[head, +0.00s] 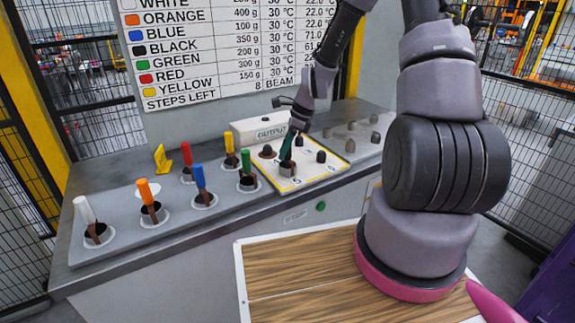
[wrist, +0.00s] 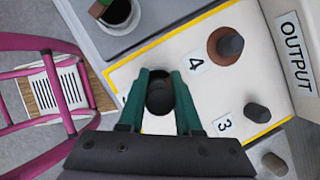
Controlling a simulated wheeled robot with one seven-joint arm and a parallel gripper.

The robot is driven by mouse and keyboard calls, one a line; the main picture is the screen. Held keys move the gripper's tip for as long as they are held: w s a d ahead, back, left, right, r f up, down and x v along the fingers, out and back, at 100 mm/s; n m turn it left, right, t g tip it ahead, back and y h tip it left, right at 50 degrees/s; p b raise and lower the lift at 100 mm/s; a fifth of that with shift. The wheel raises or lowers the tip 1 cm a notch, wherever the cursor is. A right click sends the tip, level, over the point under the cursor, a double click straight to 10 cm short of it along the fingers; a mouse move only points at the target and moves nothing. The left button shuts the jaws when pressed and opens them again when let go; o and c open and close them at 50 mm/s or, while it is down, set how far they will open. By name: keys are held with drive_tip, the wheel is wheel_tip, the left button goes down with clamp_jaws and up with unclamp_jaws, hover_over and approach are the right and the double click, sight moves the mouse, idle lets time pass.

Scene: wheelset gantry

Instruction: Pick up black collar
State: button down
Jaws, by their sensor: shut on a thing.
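My gripper (head: 288,156) reaches down over the white output tray (head: 316,170) with its green fingers pointing down. In the wrist view, the fingers (wrist: 160,78) are closed on both sides of a dark round piece, the black collar (wrist: 160,98). In the head view, the collar (head: 287,170) shows dark at the fingertips, low over the near part of the tray. Whether it still touches the tray or surrounds a peg cannot be told.
A brown collar sits around a grey peg (wrist: 230,44) by label 4; a bare peg (wrist: 257,112) stands by label 3. Left are wells with coloured handles, including green (head: 246,161), blue (head: 199,176) and orange (head: 146,192). Several pegs stand on the grey panel (head: 362,150) at right.

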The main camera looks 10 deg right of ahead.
drive_tip(key=shift+r, duration=0.1)
idle(0.3)
wheel_tip(320, 180, up, 15)
idle(1.2)
idle(0.9)
